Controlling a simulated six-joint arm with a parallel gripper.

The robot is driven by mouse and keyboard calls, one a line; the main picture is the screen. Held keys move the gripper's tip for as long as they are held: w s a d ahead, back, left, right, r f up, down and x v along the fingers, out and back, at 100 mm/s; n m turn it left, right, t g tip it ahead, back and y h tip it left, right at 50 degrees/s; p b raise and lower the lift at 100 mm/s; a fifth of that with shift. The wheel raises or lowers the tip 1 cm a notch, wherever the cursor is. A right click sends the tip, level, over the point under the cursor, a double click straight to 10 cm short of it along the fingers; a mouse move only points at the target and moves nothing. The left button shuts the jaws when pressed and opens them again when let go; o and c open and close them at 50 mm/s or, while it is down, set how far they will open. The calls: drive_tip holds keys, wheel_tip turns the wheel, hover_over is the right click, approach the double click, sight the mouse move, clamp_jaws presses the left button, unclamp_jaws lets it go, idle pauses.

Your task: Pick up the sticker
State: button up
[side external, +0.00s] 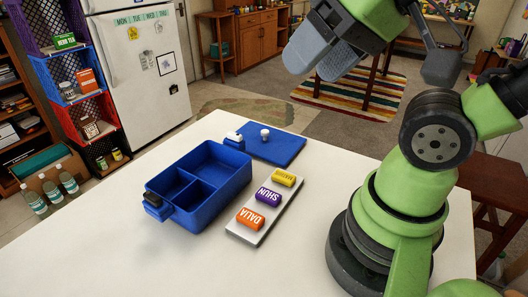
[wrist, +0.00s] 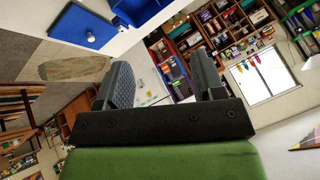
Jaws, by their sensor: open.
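Three name stickers lie in a row on a light grey slab (side external: 246,233) on the white table: an orange one reading DALIA (side external: 250,218), a purple one reading SHUN (side external: 268,196) and a yellow one (side external: 284,178) whose lettering is too small to read. The slab lies to the right of a blue lunch box with compartments (side external: 188,203). My gripper (side external: 314,66) is open and empty, high above the table's far side and well away from the stickers. The wrist view also shows my gripper (wrist: 162,88), its fingers apart with nothing between them. No sticker shows there.
A blue lid (side external: 285,151) with a small white knob-like piece (side external: 265,135) lies behind the box; the lid also shows in the wrist view (wrist: 68,22). The table (side external: 110,245) is clear at the front left. Stacked crates (side external: 67,80) and a fridge (side external: 135,75) stand beyond it.

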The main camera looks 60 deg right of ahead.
drive_tip(key=n+g+h, duration=0.2)
drive_tip(key=n+g, duration=0.1)
drive_tip(key=g, duration=0.3)
hover_over(246, 214)
wheel_tip(246, 214, down, 16)
drive_tip(key=shift+n+g, duration=0.5)
drive_tip(key=shift+g, duration=0.1)
drive_tip(key=f, duration=0.7)
drive_tip(key=shift+w+a, duration=0.15)
drive_tip(key=shift+w, duration=0.1)
drive_tip(key=shift+s+f, duration=0.2)
drive_tip(key=shift+f, duration=3.1)
drive_tip(key=c, duration=1)
